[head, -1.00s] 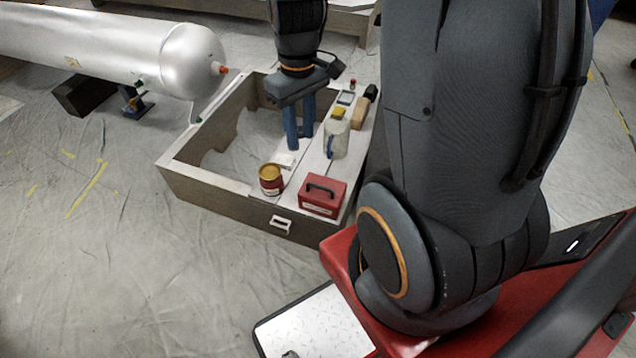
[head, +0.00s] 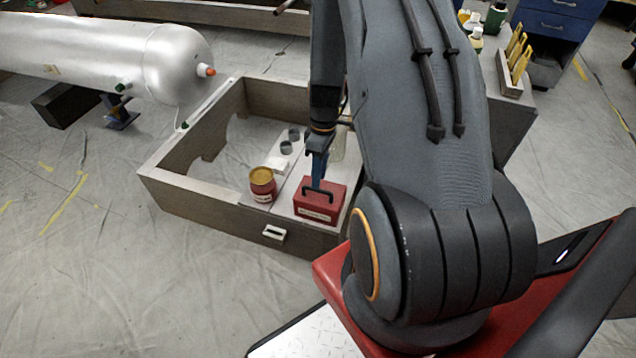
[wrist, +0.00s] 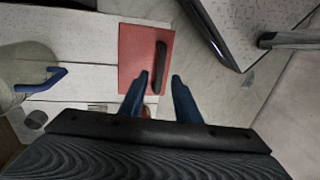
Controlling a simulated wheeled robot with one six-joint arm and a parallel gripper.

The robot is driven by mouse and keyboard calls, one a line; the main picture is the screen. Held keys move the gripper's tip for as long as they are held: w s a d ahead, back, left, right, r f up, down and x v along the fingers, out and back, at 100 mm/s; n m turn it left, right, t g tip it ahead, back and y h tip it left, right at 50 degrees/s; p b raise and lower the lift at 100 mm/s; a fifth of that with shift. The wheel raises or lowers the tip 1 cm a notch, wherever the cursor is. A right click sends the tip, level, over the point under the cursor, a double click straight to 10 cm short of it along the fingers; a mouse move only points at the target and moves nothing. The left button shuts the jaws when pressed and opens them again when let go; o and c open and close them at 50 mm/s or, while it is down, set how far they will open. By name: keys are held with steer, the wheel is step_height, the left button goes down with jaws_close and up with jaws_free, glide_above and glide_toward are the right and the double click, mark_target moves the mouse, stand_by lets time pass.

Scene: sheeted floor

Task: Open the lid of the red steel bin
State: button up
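The red steel bin (head: 319,208) stands at the front right corner of the wooden frame's white boards, with its lid down. A black bar handle (head: 318,191) is on its top. My gripper (head: 317,183) points down over the bin, its blue fingers close to the handle. In the wrist view the bin (wrist: 134,50) lies ahead, and the handle (wrist: 160,66) appears in the gap between the parted fingertips (wrist: 160,76). The fingers look apart from the handle's sides. Whether the tips are level with the bar is hard to tell.
A red tin with a yellow lid (head: 262,185) stands just left of the bin. Grey rings (head: 286,147) lie farther back. A silver tank (head: 120,55) is at left.

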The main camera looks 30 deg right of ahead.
steer(key=shift+s+a+f, duration=0.1)
steer(key=shift+a+f, duration=0.05)
steer(key=shift+f, duration=0.6)
steer(key=shift+s+a+f, duration=0.1)
steer(key=shift+f, duration=0.65)
jaws_close()
